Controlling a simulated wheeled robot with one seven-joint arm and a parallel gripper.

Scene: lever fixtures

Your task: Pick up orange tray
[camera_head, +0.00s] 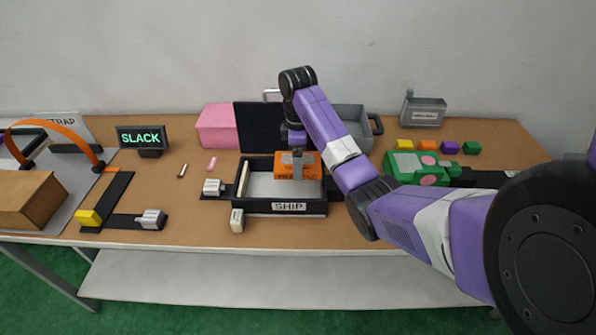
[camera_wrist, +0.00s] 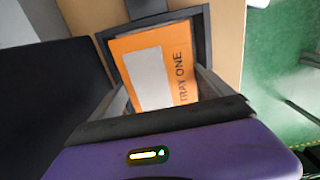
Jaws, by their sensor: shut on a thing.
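The orange tray (camera_head: 284,174) is a small orange piece within the outline of the black-walled SHIP box (camera_head: 262,208). In the wrist view the orange tray (camera_wrist: 180,62) shows a white patch and the words TRAY ONE. My gripper (camera_head: 297,163) comes down from above and is shut on the orange tray, with one finger on each side of it in the wrist view (camera_wrist: 165,92). Part of the tray is hidden behind a finger. I cannot tell whether the tray touches the box floor.
A black upright panel (camera_head: 258,128) and a pink box (camera_head: 217,126) stand behind the SHIP box. A grey bin (camera_head: 350,115) is behind my arm. A green block (camera_head: 402,167) and several coloured blocks lie right. A SLACK sign (camera_head: 141,138) and cardboard box (camera_head: 30,200) are left.

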